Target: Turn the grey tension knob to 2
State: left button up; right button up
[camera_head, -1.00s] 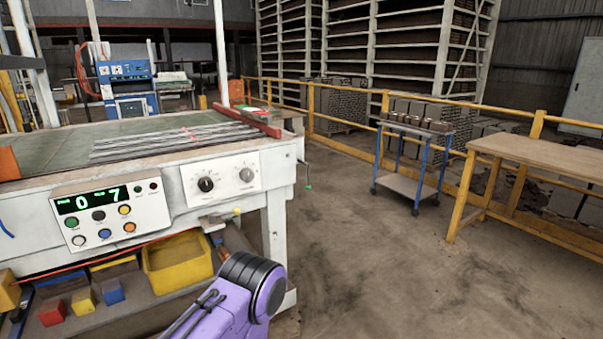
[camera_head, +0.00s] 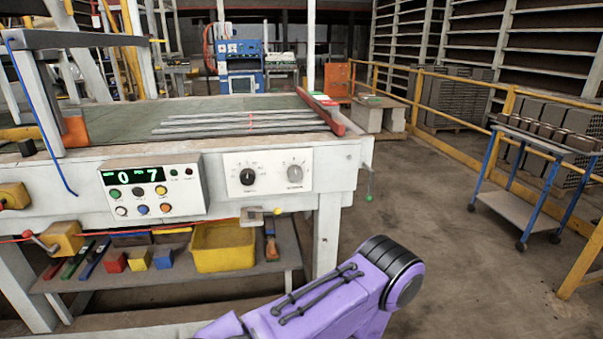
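The grey tension knob (camera_head: 295,172) is on a white dial plate (camera_head: 268,185) on the front of the machine table, at the right end. A black knob (camera_head: 247,176) is to its left on the same plate. The scale marks and the grey knob's pointer are too small to read. A purple and black link of one of my arms shows at the bottom middle, below and apart from the knobs. Neither of my grippers shows.
A control box (camera_head: 152,188) with a green display and coloured buttons is left of the knobs. A yellow bin (camera_head: 223,247) and small coloured blocks sit on the shelf below. A blue-legged trolley (camera_head: 520,201) stands right. Open floor lies between.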

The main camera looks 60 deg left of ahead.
aim_at(295, 173)
jog(key=u, duration=0.55)
jog(key=i, duration=0.65)
jog(key=u, duration=0.75)
